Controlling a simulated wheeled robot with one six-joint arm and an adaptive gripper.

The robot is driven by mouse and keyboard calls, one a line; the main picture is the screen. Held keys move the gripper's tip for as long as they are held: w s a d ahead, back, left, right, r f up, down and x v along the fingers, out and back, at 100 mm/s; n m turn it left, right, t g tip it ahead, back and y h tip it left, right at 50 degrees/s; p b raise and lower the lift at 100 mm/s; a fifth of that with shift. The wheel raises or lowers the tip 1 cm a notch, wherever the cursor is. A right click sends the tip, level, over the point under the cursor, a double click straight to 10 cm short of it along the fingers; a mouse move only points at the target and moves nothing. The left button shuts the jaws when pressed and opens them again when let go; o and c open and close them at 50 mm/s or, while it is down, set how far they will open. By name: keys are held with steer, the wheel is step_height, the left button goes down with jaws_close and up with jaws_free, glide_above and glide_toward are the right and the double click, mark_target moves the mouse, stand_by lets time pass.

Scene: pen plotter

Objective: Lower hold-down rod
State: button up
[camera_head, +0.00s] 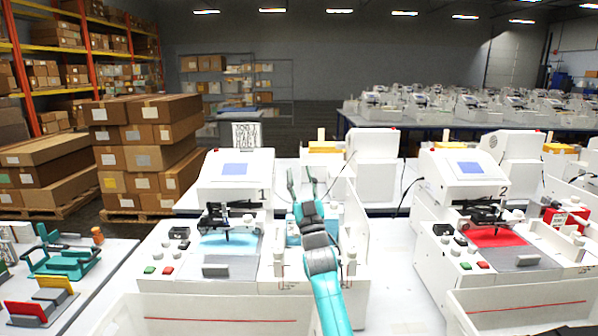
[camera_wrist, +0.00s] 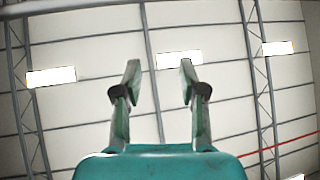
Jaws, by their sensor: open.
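Plotter 1 is white with a blue screen. A black carriage with a pen (camera_head: 227,220) sits over its lit cyan bed (camera_head: 218,246). I cannot make out for certain which part is the hold-down rod. My arm covers part of the machine's right side.
A second plotter marked 2 (camera_head: 466,172) with a red bed (camera_head: 494,237) stands to the right. A side table (camera_head: 100,296) with teal and red items is at the left. Stacked cartons (camera_head: 150,155) stand behind it.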

steer(key=v, duration=0.7)
steer(key=shift+w+f, duration=0.2)
steer(key=shift+f, duration=0.15)
stand_by(0.4)
stand_by(0.3)
